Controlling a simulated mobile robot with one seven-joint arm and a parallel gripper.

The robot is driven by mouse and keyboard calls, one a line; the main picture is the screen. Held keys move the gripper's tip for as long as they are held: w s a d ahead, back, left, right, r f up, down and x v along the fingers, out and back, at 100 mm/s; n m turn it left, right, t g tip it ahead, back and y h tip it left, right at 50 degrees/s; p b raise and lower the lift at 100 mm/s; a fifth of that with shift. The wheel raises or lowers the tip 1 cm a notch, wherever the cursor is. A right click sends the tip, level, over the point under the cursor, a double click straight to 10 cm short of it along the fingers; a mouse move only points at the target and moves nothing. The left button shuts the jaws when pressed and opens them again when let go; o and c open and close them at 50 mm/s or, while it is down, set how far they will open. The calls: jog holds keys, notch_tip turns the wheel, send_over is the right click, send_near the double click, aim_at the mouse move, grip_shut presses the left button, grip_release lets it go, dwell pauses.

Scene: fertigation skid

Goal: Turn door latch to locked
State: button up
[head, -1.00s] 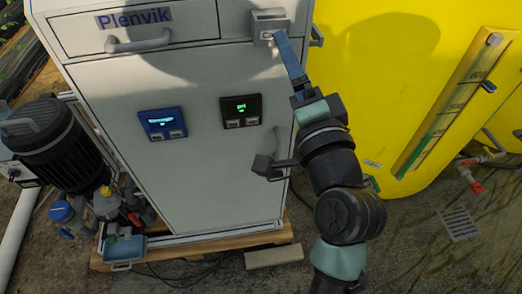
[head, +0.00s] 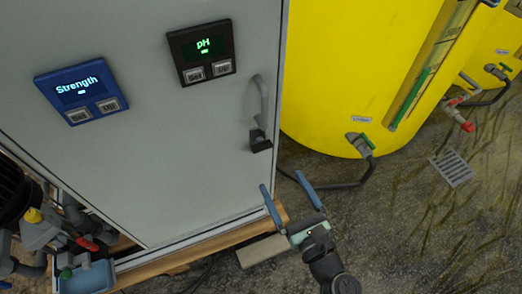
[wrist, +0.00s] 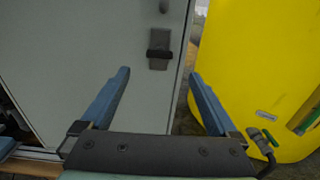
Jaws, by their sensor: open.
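The door latch (head: 260,141) is a small dark piece on the grey cabinet door, near its right edge, just below the curved grey door handle (head: 261,100). In the wrist view the latch (wrist: 160,54) shows as a dark bar lying crosswise on a grey plate. The lock marking is too small to read. My gripper (head: 282,180) is open and empty, its two blue fingers spread. It is below the latch in the head view and apart from it. In the wrist view the latch appears between and beyond the fingertips (wrist: 159,73).
The door carries a blue Strength controller (head: 82,91) and a black pH controller (head: 202,52). A yellow tank (head: 340,70) with a valve (head: 361,144) stands right of the cabinet. A wooden pallet (head: 160,264) lies beneath. Pump parts (head: 50,235) are at lower left.

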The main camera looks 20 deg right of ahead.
aim_at(263, 149)
jog(key=w, duration=0.3)
jog(key=w+b, duration=0.1)
jog(key=w, duration=0.3)
jog(key=w+b, duration=0.1)
jog(key=w, duration=0.3)
jog(key=shift+a, duration=0.25)
jog(key=c, duration=1.4)
